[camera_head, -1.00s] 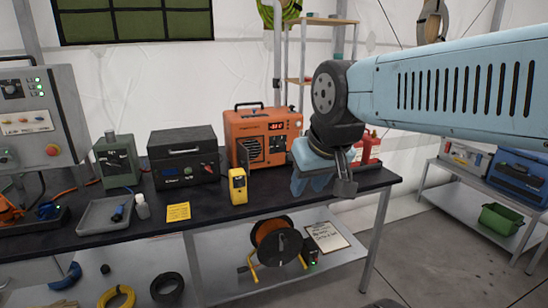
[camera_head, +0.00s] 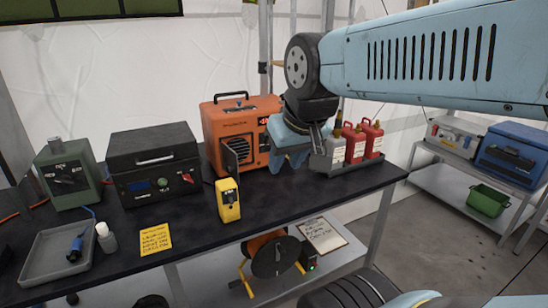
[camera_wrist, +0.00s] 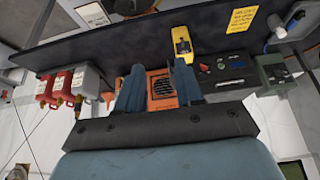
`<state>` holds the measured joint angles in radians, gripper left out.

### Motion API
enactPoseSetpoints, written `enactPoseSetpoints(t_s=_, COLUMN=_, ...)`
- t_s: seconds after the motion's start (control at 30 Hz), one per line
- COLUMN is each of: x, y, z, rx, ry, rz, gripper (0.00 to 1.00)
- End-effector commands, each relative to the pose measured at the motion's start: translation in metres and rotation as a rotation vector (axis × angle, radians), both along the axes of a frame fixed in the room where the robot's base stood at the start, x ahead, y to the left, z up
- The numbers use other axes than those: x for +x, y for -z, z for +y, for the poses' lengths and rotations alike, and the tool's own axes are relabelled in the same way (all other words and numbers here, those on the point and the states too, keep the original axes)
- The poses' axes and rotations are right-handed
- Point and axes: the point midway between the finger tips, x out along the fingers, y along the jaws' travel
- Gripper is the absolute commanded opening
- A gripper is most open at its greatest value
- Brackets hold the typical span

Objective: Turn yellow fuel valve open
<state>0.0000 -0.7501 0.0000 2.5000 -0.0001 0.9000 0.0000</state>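I cannot make out a yellow fuel valve for certain. An orange heater-like unit (camera_head: 240,125) stands at the back of the dark bench; it also shows in the wrist view (camera_wrist: 162,88). Red canisters (camera_head: 362,140) and a pale one (camera_head: 328,152) stand to its right, with small brass-coloured tops. In the wrist view the red canisters (camera_wrist: 67,84) are at the left. My gripper (camera_wrist: 160,75) is open and empty, its two blue fingers apart with the orange unit showing between them. In the head view my gripper (camera_head: 290,158) hangs above the bench, partly covering the orange unit.
A yellow handheld device (camera_head: 229,203) stands on the bench (camera_head: 190,225) in front of the orange unit. A black case (camera_head: 155,165), a green box (camera_head: 68,175), a yellow note (camera_head: 155,239) and a grey tray (camera_head: 45,265) are to the left. A cable reel (camera_head: 274,256) sits below.

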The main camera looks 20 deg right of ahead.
Motion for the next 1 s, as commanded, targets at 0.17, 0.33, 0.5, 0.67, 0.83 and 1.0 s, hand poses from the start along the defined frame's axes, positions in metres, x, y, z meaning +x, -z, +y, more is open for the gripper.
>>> enactPoseSetpoints(t_s=0.17, x=0.000, y=0.000, z=0.000, rx=0.000, ry=0.000, rz=0.000, gripper=0.36)
enactPoseSetpoints(t_s=0.33, x=0.015, y=0.002, z=-0.004, rx=-0.008, ry=-0.005, rz=-0.015, gripper=0.36)
enactPoseSetpoints(t_s=0.5, x=0.062, y=0.012, z=-0.021, rx=-0.043, ry=-0.023, rz=-0.075, gripper=0.36)
enactPoseSetpoints(t_s=0.67, x=0.117, y=0.027, z=-0.041, rx=-0.097, ry=-0.047, rz=-0.154, gripper=0.36)
enactPoseSetpoints(t_s=0.83, x=0.169, y=0.047, z=-0.065, rx=-0.164, ry=-0.075, rz=-0.234, gripper=0.36)
enactPoseSetpoints(t_s=1.0, x=0.215, y=0.071, z=-0.090, rx=-0.241, ry=-0.105, rz=-0.310, gripper=0.36)
